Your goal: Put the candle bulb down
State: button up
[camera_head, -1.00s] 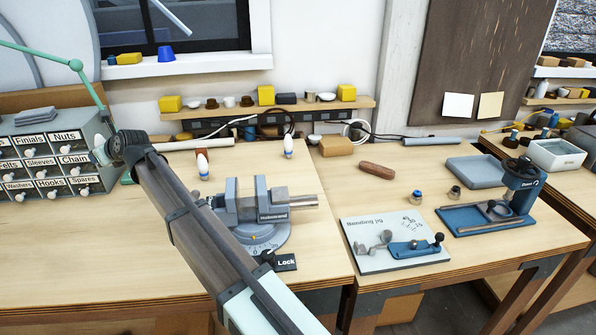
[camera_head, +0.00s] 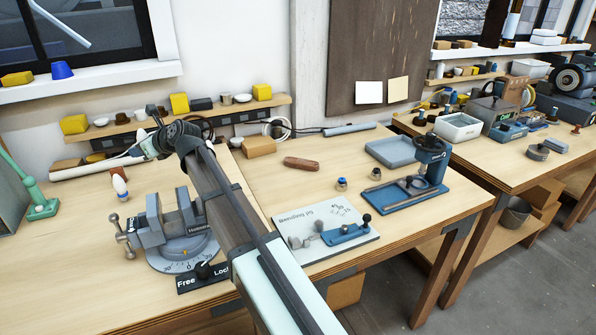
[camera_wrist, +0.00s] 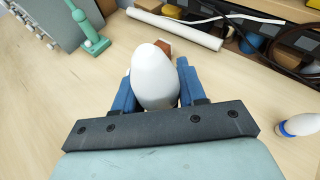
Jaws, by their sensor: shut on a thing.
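The white, egg-shaped candle bulb (camera_wrist: 155,78) is between the blue fingers of my gripper (camera_wrist: 155,92) in the wrist view. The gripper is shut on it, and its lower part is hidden. In the head view my gripper (camera_head: 150,140) is over the back left of the bench, by the wall shelf; the held bulb is hard to make out there. A white bulb with a blue band (camera_wrist: 298,125) shows at the right of the wrist view.
A grey vise (camera_head: 178,232) stands at the front left. A white tube (camera_wrist: 185,30) and dark cables (camera_wrist: 295,45) lie along the back. A teal lamp base (camera_head: 42,208) is at the left. The bending jig (camera_head: 300,240) is right of my arm.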

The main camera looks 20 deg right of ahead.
jog(key=s+d+m+t+h, duration=0.1)
jog(key=s+d, duration=0.2)
jog(key=d, duration=1.8)
jog(key=m+h, duration=0.1)
send_over(281, 198)
jog(key=shift+w+a+r+t, duration=0.25)
jog(key=shift+w+r+t, duration=0.05)
jog(key=shift+r, duration=0.1)
notch_tip(281, 198, down, 9)
jog(key=shift+s+d+r, duration=0.1)
jog(key=shift+d, duration=0.05)
jog(key=shift+f, duration=5.45)
jog(key=shift+f, duration=0.1)
jog(key=o, duration=1.1)
jog(key=shift+s+d+r, duration=0.1)
jog(key=shift+s+r, duration=0.05)
jog(key=shift+r, duration=0.05)
jog(key=v, duration=1.1)
jog(key=shift+s+d+r, duration=0.1)
jog(key=shift+s+r, duration=0.1)
